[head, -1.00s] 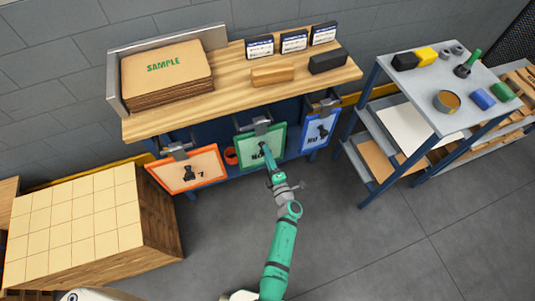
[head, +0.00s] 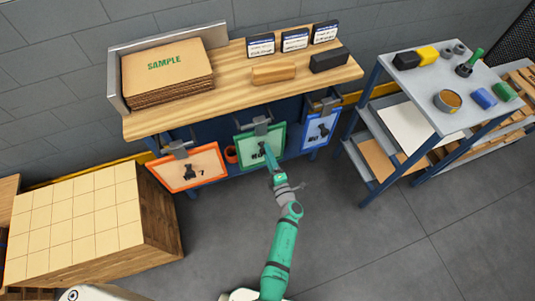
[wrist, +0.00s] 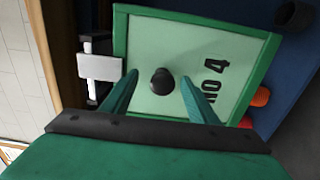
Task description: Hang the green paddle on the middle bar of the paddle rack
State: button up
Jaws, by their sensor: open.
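The green paddle (head: 243,147), a pale green board with a green border and the marking "NO 4", is upright at the middle bracket (head: 261,124) under the bench front. It also fills the middle of the wrist view (wrist: 215,47), with its top edge beside the pale bracket plate (wrist: 99,67). I cannot tell exactly how it sits on the bar. A black knob (wrist: 161,80) stands out from its face. My gripper (head: 267,151) is in front of the paddle. Its fingers (wrist: 157,83) are open, one on each side of the knob, with visible gaps.
An orange paddle (head: 208,163) hangs to the left and a blue paddle (head: 313,134) to the right. A small orange-red round object (head: 231,154) is just left of the green paddle. A wooden crate (head: 160,225) and a grey shelf cart (head: 420,90) flank the bench.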

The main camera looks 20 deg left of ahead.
jog(key=v, duration=1)
jog(key=shift+s+r, duration=0.1)
jog(key=shift+s, duration=0.05)
jog(key=s+d+r+m+h, duration=0.2)
jog(key=s+r+m+h, duration=0.1)
jog(key=s+r+m, duration=0.4)
jog(key=s+d+r+m+h, duration=0.3)
jog(key=s+r+m, duration=0.4)
jog(key=s, duration=0.7)
jog(key=s+d+r+m+h, duration=0.3)
jog(key=s+r+m+h, duration=0.1)
jog(key=s+r+m, duration=0.4)
jog(key=s+m, duration=0.2)
jog(key=s, duration=0.1)
jog(key=shift+m, duration=0.4)
jog(key=shift+r, duration=0.1)
